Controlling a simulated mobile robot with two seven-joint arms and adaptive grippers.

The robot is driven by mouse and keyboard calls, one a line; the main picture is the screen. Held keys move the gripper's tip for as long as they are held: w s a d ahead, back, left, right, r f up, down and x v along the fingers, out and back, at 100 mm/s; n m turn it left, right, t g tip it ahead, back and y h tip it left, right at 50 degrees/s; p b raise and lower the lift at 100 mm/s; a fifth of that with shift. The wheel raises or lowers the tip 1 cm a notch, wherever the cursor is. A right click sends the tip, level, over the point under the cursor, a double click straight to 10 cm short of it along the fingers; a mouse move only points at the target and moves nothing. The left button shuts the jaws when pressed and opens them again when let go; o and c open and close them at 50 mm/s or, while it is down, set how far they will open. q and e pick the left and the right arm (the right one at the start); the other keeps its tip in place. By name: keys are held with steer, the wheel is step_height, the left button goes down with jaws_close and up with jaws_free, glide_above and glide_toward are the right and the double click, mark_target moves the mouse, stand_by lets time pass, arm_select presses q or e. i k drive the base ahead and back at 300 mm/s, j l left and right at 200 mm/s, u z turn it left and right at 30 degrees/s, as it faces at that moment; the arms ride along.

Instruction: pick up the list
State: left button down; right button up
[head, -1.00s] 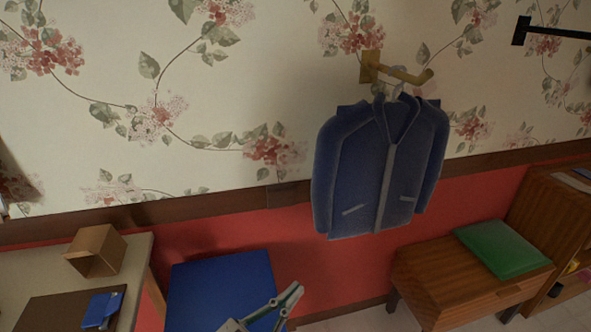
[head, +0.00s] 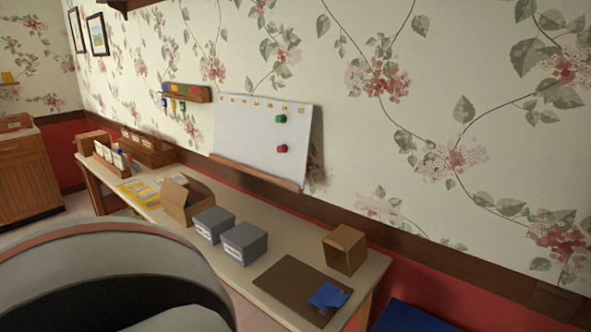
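I cannot make out for certain which thing is the list. Several flat yellow and white papers (head: 139,191) lie on the long desk (head: 292,236), toward its far left part. A brown board (head: 284,287) lies flat at the desk's near right end, with a small blue item (head: 328,296) on its right side. A white board (head: 262,137) with a row of small tabs leans against the wall behind the desk. It carries a green and a red piece. Neither of my grippers shows in the head view.
On the desk stand two grey labelled boxes (head: 245,241), an open cardboard box (head: 186,199), a small brown open box (head: 344,249) and wooden organisers (head: 147,148). A large grey rounded shape (head: 95,262) blocks the lower left. A blue surface (head: 408,317) shows at the lower right.

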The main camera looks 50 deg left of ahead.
mark_target(179, 179)
steer(key=u, duration=2.6)
steer(key=i+j+z, duration=0.1)
steer(key=z, duration=0.3)
steer(key=i+j+z, duration=0.1)
steer(key=z, duration=0.25)
steer(key=j+z, duration=0.1)
steer(key=z, duration=0.3)
steer(key=i+j+z, duration=0.15)
steer(key=j, duration=0.15)
steer(key=j+z, duration=0.2)
steer(key=i+j+z, duration=0.15)
steer(key=j, duration=0.25)
steer(key=j+z, duration=0.25)
steer(key=j, duration=0.7)
